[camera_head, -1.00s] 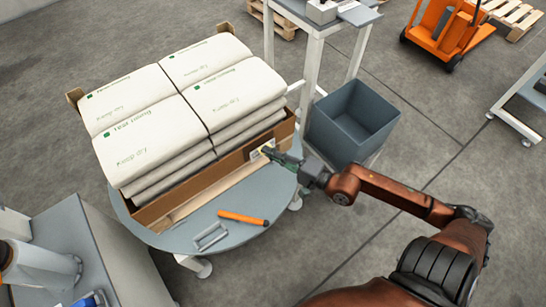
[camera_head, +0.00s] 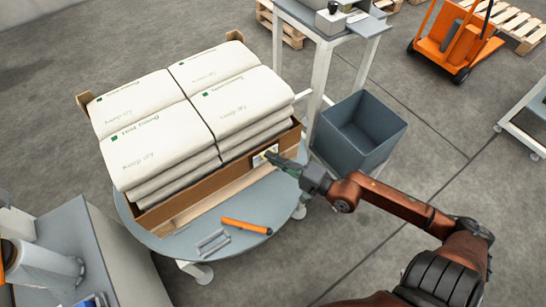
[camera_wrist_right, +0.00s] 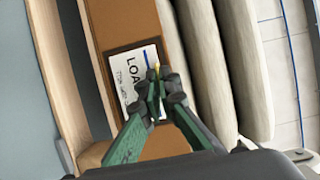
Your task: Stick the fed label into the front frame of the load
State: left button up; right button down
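The load is a stack of white bags (camera_head: 150,122) in a cardboard tray (camera_head: 212,186) on a round grey table. A dark-rimmed frame (camera_wrist_right: 109,75) is on the tray's front wall. The white label (camera_wrist_right: 128,72), printed "LOA…" as far as it shows, lies within the frame's outline; whether it is fully seated I cannot tell. My right gripper (camera_wrist_right: 156,88) is at the label's face, fingertips together on its small yellow tab (camera_wrist_right: 157,70). The fingers hide part of the label. In the head view my right gripper (camera_head: 270,156) reaches the tray's front wall near its right end. My left gripper is not in view.
An orange tool (camera_head: 247,226) and a small metal bracket (camera_head: 213,243) lie on the round table (camera_head: 165,243) before the tray. A grey bin (camera_head: 382,153) stands right of it. A grey cabinet (camera_head: 125,265) is at lower left. Open floor lies at front right.

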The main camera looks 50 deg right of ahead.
jog(key=shift+w, duration=0.35)
dwell(1.1)
jog(key=c, duration=2.1)
grip_release()
jog(key=shift+s, duration=0.1)
jog(key=s, duration=0.4)
jog(key=s+d, duration=0.1)
jog(key=s, duration=0.2)
jog(key=s+d, duration=0.1)
jog(key=s, duration=0.3)
jog(key=shift+s, duration=0.3)
